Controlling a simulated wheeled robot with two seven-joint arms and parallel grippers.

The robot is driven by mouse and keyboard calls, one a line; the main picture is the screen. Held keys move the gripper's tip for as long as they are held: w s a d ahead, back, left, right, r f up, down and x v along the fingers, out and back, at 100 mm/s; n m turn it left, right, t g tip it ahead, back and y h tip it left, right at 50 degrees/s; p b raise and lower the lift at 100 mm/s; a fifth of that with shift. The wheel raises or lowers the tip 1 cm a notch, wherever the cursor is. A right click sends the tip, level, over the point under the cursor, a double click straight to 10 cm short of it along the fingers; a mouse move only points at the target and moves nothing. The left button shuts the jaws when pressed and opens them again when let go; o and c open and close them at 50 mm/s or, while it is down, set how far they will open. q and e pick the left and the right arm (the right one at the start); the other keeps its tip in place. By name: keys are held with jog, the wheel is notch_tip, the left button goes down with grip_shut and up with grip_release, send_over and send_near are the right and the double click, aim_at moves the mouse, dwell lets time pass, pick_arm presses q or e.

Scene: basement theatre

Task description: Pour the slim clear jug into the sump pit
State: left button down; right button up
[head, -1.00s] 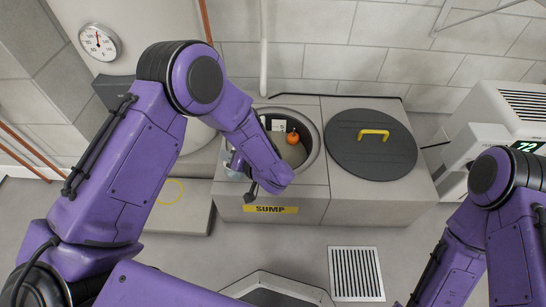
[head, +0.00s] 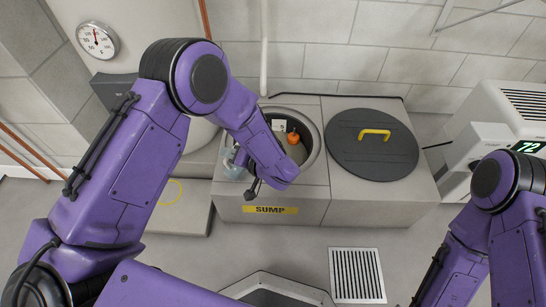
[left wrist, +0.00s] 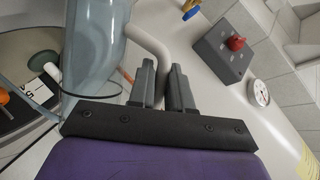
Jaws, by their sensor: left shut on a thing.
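The slim clear jug (head: 234,163) is at the left rim of the sump pit, partly hidden by my left forearm. In the left wrist view the bluish see-through jug (left wrist: 95,55) fills the upper left, with a pale curved handle. My left gripper (left wrist: 163,85) is shut on this handle. The jug looks tilted; its mouth and any liquid in it cannot be made out. The round sump pit (head: 312,160) is open, with an orange float (head: 293,138) and a white marked gauge (head: 279,125) inside. My right gripper is out of view.
A dark round lid (head: 372,150) with a yellow handle lies right of the pit. A white tank with a dial (head: 98,40) stands at the left. A white unit (head: 500,130) stands at the right. A floor grate (head: 357,275) lies in front.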

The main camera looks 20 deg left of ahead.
pick_arm(q)
jog(key=shift+w+d+r+m+b, duration=0.15)
jog(key=shift+w+m+b, duration=0.1)
jog(key=shift+m+b, duration=0.2)
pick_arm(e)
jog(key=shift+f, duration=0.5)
pick_arm(q)
jog(key=shift+w+f+g+y+b, duration=0.1)
jog(key=shift+f+g+y+b, duration=0.1)
jog(key=shift+g+y+b, duration=0.15)
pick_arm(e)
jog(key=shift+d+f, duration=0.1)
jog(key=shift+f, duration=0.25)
pick_arm(q)
jog(key=shift+w+d+f+m+y+b, duration=0.35)
jog(key=shift+f+m+b, duration=0.2)
jog(key=shift+b, duration=0.75)
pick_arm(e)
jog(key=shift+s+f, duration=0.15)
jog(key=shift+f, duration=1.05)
